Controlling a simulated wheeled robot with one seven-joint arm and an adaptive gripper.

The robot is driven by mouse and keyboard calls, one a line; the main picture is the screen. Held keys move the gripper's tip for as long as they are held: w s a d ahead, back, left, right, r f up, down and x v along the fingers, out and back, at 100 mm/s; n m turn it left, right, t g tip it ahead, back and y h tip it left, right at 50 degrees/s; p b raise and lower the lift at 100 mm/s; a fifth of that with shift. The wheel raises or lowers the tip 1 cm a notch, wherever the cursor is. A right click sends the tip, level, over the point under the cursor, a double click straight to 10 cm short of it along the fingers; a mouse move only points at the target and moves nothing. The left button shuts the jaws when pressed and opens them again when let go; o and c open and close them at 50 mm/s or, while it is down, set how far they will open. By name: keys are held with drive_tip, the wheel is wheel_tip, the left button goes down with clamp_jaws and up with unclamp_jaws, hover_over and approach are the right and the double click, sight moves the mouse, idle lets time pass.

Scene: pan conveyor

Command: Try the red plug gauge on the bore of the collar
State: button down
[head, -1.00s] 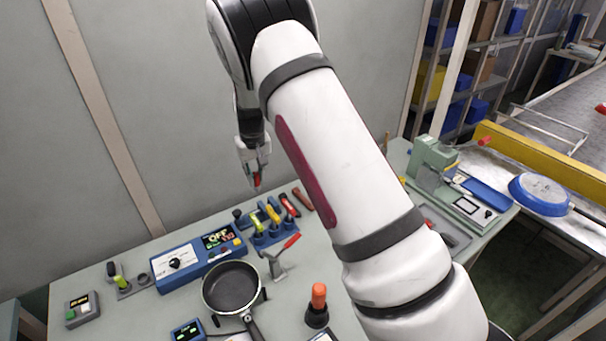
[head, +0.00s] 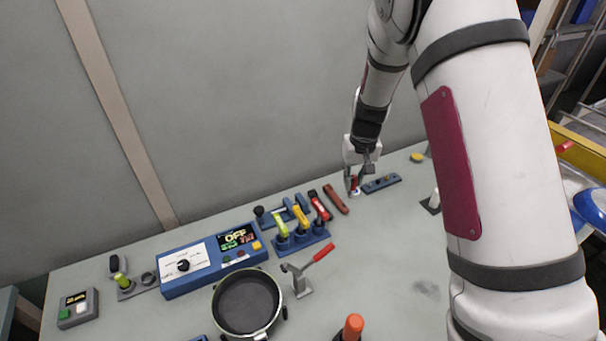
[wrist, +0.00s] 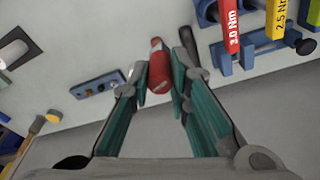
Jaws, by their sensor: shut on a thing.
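My gripper (head: 353,182) is low over the far part of the bench, close to the wall. In the wrist view my gripper (wrist: 160,82) is shut on the red plug gauge (wrist: 159,74), which sits between the two fingers. The red gauge (head: 354,184) also shows small in the head view. A small pale shape (head: 355,192) lies just under it. I cannot tell whether this is the collar, and I see no bore. Whether the gauge touches anything below is hidden.
A blue block with small inserts (head: 381,184) lies just right of my gripper. A dark red bar (head: 336,199) lies to its left, then a rack of coloured torque drivers (head: 303,239). A toggle clamp (head: 300,284) and pan (head: 247,302) stand nearer.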

drive_tip(key=w+a+r+m+b, duration=0.1)
drive_tip(key=w+a+m+b, duration=0.45)
drive_tip(key=a, duration=0.85)
drive_tip(key=shift+n+h, duration=0.4)
drive_tip(key=shift+n, duration=0.05)
drive_tip(key=f, duration=0.1)
drive_tip(key=w+a+f, duration=0.1)
drive_tip(key=f, duration=0.3)
drive_tip(key=shift+w+a+p, duration=0.25)
drive_tip(key=shift+p, duration=0.15)
drive_tip(key=shift+f, duration=0.1)
drive_tip(key=shift+f+b, duration=0.4)
drive_tip(key=shift+f, duration=1.25)
drive_tip(key=shift+f+b, duration=0.5)
drive_tip(key=shift+f, duration=1.25)
wheel_tip(320, 180, up, 7)
drive_tip(key=p, duration=0.1)
drive_tip(key=shift+p, duration=0.4)
idle(0.8)
